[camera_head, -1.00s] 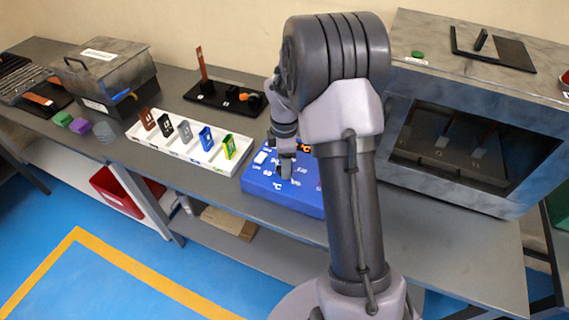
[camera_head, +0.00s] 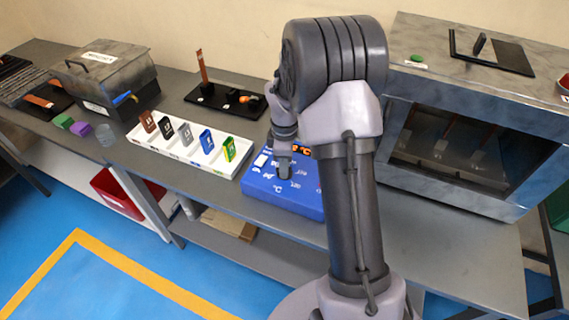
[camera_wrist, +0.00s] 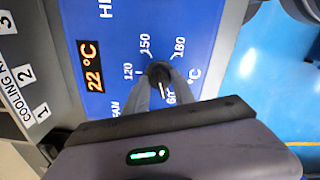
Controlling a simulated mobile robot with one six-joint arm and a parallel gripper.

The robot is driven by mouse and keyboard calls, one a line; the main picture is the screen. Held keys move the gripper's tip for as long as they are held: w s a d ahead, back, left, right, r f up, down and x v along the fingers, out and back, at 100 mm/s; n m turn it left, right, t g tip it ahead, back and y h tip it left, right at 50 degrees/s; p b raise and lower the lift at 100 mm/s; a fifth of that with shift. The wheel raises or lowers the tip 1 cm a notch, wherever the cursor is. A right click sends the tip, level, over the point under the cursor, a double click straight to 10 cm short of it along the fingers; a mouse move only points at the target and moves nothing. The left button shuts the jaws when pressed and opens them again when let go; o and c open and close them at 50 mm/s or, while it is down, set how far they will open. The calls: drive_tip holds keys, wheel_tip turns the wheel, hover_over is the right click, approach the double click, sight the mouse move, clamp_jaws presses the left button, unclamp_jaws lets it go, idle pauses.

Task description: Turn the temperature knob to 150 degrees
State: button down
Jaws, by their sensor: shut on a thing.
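The blue control panel (camera_head: 265,198) lies on the bench in the head view, partly hidden behind my arm. In the wrist view its face (camera_wrist: 195,25) shows an orange display (camera_wrist: 93,66) reading 22 °C. The round dark temperature knob (camera_wrist: 158,71) sits among the printed marks 120, 150, 180 and 60. My gripper (camera_wrist: 160,88) is shut on the temperature knob, its fingers at the knob's sides. A white line shows between the fingers near the 60 mark; I cannot tell whether it is the knob's pointer. In the head view my gripper (camera_head: 284,170) covers the knob.
A white tray (camera_head: 180,153) with several coloured upright pieces stands left of the panel. A black board (camera_head: 225,98) with a copper bar lies behind it. A large grey oven-like box (camera_head: 455,140) stands at the right, close to my arm. A cooling rack label shows in the wrist view.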

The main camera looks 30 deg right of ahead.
drive_tip(key=m, duration=0.4)
drive_tip(key=shift+m+p, duration=0.3)
drive_tip(key=m, duration=0.3)
drive_tip(key=shift+m, duration=0.3)
drive_tip(key=m, duration=0.4)
drive_tip(key=shift+m, duration=0.3)
drive_tip(key=m+b, duration=0.1)
drive_tip(key=m, duration=0.2)
drive_tip(key=shift+d+m, duration=0.1)
drive_tip(key=shift+m, duration=0.2)
drive_tip(key=m+b, duration=0.1)
drive_tip(key=m, duration=0.3)
drive_tip(key=shift+m, duration=0.3)
drive_tip(key=m+b, duration=0.1)
drive_tip(key=m, duration=0.3)
drive_tip(key=m+b, duration=0.1)
drive_tip(key=m, duration=0.3)
drive_tip(key=shift+m, duration=0.4)
drive_tip(key=shift+m+b, duration=0.7)
drive_tip(key=shift+m, duration=1)
